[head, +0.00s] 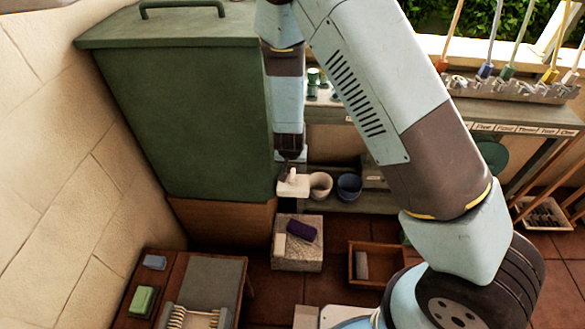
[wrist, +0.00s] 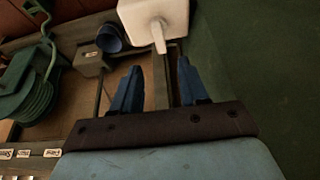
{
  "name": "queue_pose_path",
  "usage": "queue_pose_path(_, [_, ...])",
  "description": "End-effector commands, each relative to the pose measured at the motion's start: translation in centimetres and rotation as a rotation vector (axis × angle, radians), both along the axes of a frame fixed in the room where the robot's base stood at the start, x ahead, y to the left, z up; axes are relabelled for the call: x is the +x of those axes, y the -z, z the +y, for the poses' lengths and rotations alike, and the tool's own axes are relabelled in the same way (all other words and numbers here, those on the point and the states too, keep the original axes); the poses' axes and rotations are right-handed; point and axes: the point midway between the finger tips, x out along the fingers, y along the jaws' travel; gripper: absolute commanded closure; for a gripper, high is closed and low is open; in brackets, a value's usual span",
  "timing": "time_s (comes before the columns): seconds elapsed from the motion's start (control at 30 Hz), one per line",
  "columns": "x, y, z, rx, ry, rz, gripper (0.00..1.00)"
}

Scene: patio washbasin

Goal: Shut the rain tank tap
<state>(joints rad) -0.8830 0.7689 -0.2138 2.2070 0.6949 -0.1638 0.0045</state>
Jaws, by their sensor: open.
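The green rain tank (head: 185,110) stands at the left in the head view, and its dark green side fills the right of the wrist view (wrist: 260,70). A white block with a thin lever, which looks like the tap (head: 293,186), juts out by the tank's lower right edge. In the wrist view the tap (wrist: 155,18) is at the top, its lever pointing down at the gap between my fingertips. My gripper (wrist: 158,63) is open and empty, with blue fingers. In the head view my gripper (head: 290,160) is just above the tap; contact cannot be told.
A pale cup (head: 320,185) and a blue cup (head: 349,187) stand close right of the tap. A stone block (head: 298,255) with a dark purple item (head: 301,230) is below. A wooden box (head: 375,263) is on the floor. A green hose reel (wrist: 28,90) is at left in the wrist view.

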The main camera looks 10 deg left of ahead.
Motion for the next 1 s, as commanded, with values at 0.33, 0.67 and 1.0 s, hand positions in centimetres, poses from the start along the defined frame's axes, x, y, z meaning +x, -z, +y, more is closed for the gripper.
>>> queue_pose_path(0.33, [-1.4, -3.3, 0.0, 0.001, -0.001, 0.0, 0.56])
queue_pose_path(0.67, [-1.6, -3.6, -0.1, 0.0, 0.0, 0.001, 0.56])
queue_pose_path(1.0, [-1.5, -4.0, -0.1, 0.005, 0.002, 0.002, 0.56])
